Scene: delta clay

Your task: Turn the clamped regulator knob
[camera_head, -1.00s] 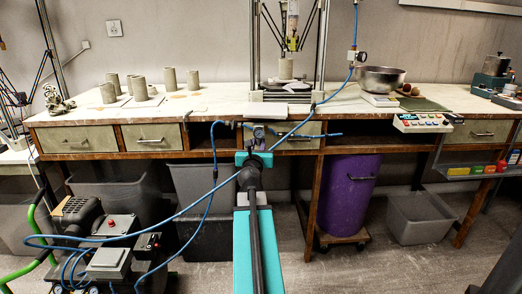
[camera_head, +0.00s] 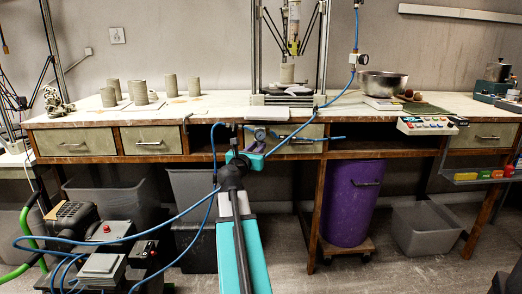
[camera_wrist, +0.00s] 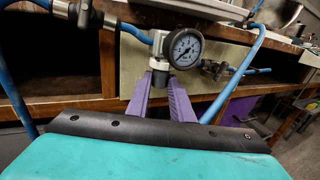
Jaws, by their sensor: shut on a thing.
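The regulator is clamped at the front edge of the workbench, with a round pressure gauge (camera_wrist: 185,48) on its front and blue air hoses on both sides. Its dark knob (camera_wrist: 160,79) hangs below the grey body in the wrist view. My gripper (camera_wrist: 163,82) has two purple fingers that are shut on the knob from either side. The knob is partly hidden by the fingers. In the head view the gauge shows small (camera_head: 260,134), just beyond the teal end of my arm, and the knob is hidden there.
Blue hoses (camera_head: 200,203) run from the regulator to the compressor (camera_head: 80,225) at lower left. The workbench (camera_head: 220,101) carries clay cylinders, a metal bowl (camera_head: 382,84) and a control panel (camera_head: 427,125). A purple bin (camera_head: 350,200) stands below.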

